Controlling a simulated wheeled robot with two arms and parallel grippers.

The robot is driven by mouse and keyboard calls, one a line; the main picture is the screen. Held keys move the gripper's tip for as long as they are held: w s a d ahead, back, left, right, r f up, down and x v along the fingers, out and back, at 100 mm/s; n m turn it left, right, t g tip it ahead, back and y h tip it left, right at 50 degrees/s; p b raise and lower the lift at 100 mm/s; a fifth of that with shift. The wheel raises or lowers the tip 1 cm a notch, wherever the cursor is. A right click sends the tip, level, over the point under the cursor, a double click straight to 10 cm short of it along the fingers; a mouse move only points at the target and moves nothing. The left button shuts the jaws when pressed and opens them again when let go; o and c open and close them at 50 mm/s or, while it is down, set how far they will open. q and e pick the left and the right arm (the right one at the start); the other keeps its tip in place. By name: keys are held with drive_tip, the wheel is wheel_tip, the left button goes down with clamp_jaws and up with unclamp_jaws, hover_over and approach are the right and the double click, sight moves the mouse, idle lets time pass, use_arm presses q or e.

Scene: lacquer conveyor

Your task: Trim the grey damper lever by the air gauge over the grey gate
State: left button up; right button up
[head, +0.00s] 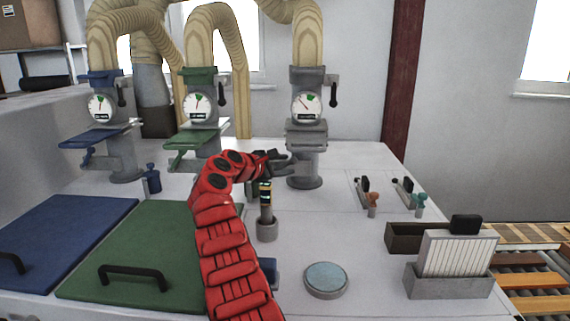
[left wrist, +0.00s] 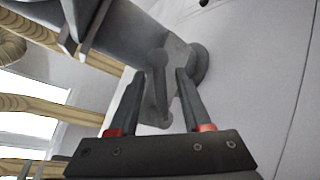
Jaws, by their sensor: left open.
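The grey column (head: 306,168) carries a round white air gauge (head: 306,106) with a needle pointing up-left. A dark damper lever (head: 333,95) hangs down at the gauge's right side. The grey gate (head: 306,128) sits just below the gauge. My left gripper (head: 288,163) is open in front of the lower column, below the gate and well below the lever. In the left wrist view, a grey rod with a rounded end (left wrist: 159,82) shows between the open fingers; I cannot tell whether they touch it. My right gripper is not in view.
Blue (head: 100,106) and green (head: 197,105) gauge columns stand to the left. Under my arm are a green lid (head: 120,240) and a cup with a banded tool (head: 266,230). A round pad (head: 326,280), small levers (head: 367,195) and a card holder (head: 447,283) are right.

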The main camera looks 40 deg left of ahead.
use_arm(q)
drive_tip(key=shift+s+r, duration=0.15)
drive_tip(key=shift+s, duration=0.15)
drive_tip(key=shift+w, duration=0.1)
clamp_jaws()
idle(1.0)
